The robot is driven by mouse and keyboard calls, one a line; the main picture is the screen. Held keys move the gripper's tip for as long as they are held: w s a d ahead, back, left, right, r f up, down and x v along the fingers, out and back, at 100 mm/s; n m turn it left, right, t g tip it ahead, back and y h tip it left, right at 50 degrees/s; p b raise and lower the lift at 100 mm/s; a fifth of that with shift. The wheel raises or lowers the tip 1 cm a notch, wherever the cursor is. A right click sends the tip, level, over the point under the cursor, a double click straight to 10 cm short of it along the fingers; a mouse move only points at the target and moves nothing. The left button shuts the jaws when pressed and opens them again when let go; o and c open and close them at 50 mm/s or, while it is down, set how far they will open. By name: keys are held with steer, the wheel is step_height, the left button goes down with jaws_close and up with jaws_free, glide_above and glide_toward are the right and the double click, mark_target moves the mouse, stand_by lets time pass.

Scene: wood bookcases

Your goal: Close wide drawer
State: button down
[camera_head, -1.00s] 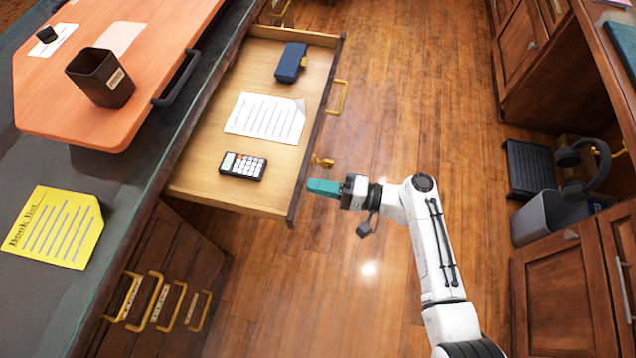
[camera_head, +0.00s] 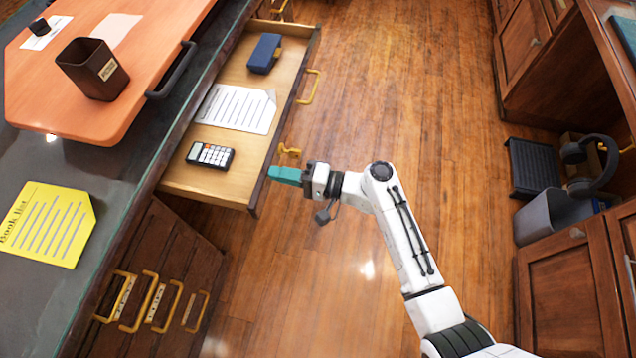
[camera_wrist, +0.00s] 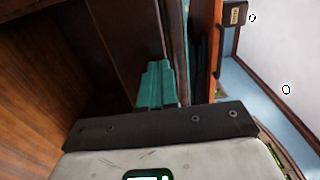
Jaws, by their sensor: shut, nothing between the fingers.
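The wide drawer (camera_head: 205,178) stands partly pulled out from under the dark counter, in the upper middle of the head view. It holds a calculator (camera_head: 210,154), a lined paper (camera_head: 237,107) and a dark blue box (camera_head: 265,53). Brass handles (camera_head: 309,87) sit on its front. My gripper (camera_head: 285,175) has teal fingers, shut and empty, at the drawer front near its closer end. The fingertips look to be against the front or very close to it. In the wrist view the teal fingers (camera_wrist: 156,85) point at a dark wood panel (camera_wrist: 125,40).
On the counter (camera_head: 125,165) lie an orange board (camera_head: 60,95) with a dark cup (camera_head: 92,70), and a yellow list (camera_head: 47,225). Closed small drawers with brass handles (camera_head: 150,300) are below. The wooden floor (camera_head: 400,90) right of the drawer is clear. A grey bin (camera_head: 550,220) stands at right.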

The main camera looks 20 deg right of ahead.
mark_target(187, 159)
steer(key=b+x, duration=1.1)
steer(key=x, duration=1.3)
steer(key=shift+f+b, duration=0.15)
steer(key=shift+b, duration=0.15)
steer(key=shift+w+a, duration=0.1)
steer(key=shift+a, duration=0.1)
steer(key=shift+w+r, duration=0.15)
steer(key=shift+r, duration=0.15)
steer(key=shift+a+r, duration=0.1)
